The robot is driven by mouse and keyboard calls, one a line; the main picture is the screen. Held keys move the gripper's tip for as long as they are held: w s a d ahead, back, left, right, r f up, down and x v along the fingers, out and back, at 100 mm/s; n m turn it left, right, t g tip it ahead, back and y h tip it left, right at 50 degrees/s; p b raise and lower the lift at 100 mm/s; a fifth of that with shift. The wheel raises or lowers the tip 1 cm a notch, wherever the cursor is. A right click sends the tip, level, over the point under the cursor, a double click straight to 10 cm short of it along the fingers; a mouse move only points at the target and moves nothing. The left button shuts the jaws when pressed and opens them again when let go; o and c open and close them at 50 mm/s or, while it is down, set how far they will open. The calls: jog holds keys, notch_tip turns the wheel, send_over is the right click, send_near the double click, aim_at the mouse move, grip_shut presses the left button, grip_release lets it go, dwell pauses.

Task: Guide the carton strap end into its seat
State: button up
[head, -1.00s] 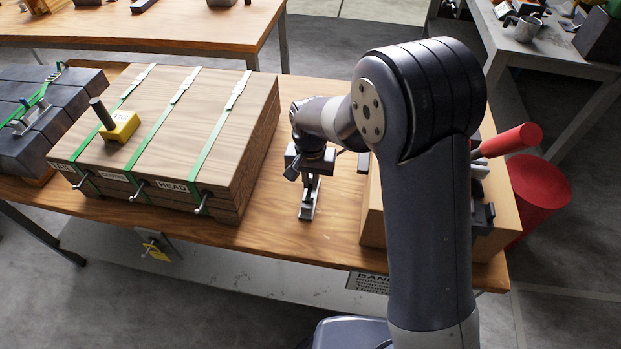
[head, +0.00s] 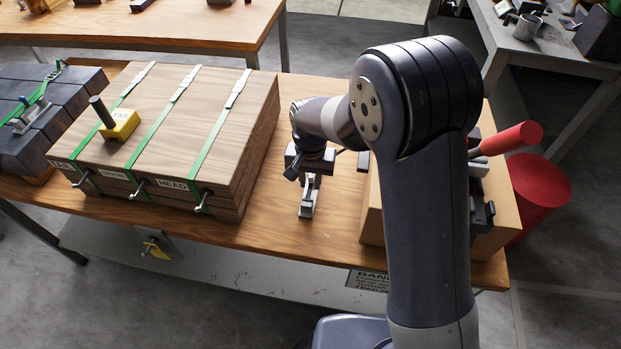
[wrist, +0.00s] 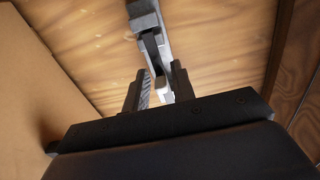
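The tan carton (head: 372,215) stands at the right end of the bench, largely hidden behind my arm; its side also fills the left of the wrist view (wrist: 40,90). Grey metal fittings (head: 484,215) show at its right. My gripper (head: 309,182) points down over the bench, left of the carton. A grey metal piece (head: 306,208) is at its fingertips. In the wrist view the fingers (wrist: 160,88) stand a little apart around a pale part of this metal piece (wrist: 146,18), which has a dark slot or strip. Firm contact on both sides is unclear. I cannot make out the strap end or its seat.
A wooden crate (head: 185,130) with green straps and a yellow block (head: 119,126) stands left of my gripper. Bare bench top (head: 270,215) lies between crate and carton. A red cylinder (head: 540,185) and red handle (head: 515,138) are at the right.

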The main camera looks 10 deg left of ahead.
jog(key=shift+r, duration=0.15)
jog(key=shift+r+p, duration=1.2)
jog(key=shift+r, duration=0.3)
jog(key=shift+r, duration=0.15)
jog(key=shift+o, duration=0.4)
jog(key=o, duration=0.5)
jog(key=shift+o, duration=0.2)
jog(key=o, duration=0.4)
jog(key=shift+c, duration=0.2)
jog(key=shift+o, duration=0.5)
jog(key=o, duration=0.6)
